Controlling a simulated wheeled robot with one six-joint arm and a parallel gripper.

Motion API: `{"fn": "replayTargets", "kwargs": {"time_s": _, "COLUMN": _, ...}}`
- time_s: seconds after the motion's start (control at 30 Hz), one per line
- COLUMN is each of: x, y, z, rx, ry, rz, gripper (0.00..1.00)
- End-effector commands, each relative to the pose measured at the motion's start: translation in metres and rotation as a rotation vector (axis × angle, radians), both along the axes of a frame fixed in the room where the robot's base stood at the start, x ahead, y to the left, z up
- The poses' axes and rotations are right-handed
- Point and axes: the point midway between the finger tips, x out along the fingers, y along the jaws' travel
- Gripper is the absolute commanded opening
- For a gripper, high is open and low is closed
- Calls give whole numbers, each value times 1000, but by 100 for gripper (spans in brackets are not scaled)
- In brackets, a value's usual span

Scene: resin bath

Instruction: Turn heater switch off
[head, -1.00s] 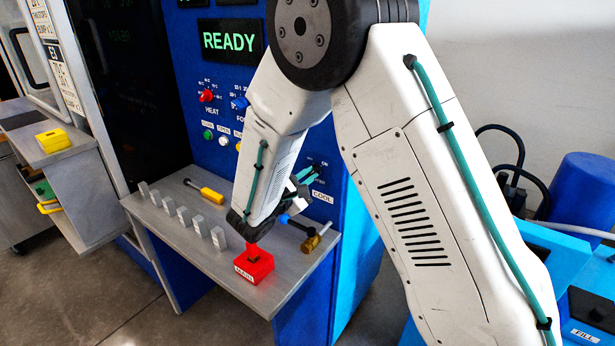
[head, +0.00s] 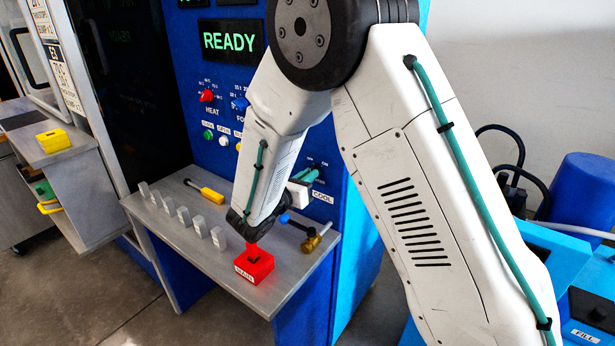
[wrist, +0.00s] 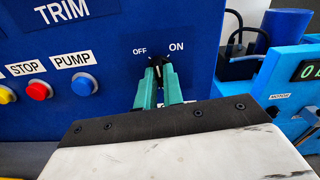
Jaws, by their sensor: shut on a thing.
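A small dark rotary switch (wrist: 157,62) is on the blue panel, between the printed words OFF on its left and ON on its right. My gripper (wrist: 158,76) is shut on the switch, one teal finger on each side. The switch's exact angle is hard to tell because the fingers cover most of it. In the head view my gripper (head: 306,175) is at the panel, partly behind my arm. A label reading COOL (head: 322,197) shows below it. A red HEAT knob (head: 207,96) is higher on the left.
A shelf (head: 215,262) below holds a red MAIN block (head: 254,265), a yellow-handled tool (head: 206,190) and several grey blocks. STOP (wrist: 39,90) and PUMP (wrist: 84,85) buttons are left of the switch. A green READY display (head: 230,41) is above.

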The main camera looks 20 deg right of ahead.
Motion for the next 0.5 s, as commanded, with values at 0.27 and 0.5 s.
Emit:
{"fn": "replayTargets", "kwargs": {"time_s": 0.27, "x": 0, "y": 0, "z": 0, "rx": -153, "ry": 210, "rz": 0, "gripper": 0}}
{"fn": "replayTargets", "kwargs": {"time_s": 0.5, "x": 0, "y": 0, "z": 0, "rx": -272, "ry": 374, "rz": 0, "gripper": 0}}
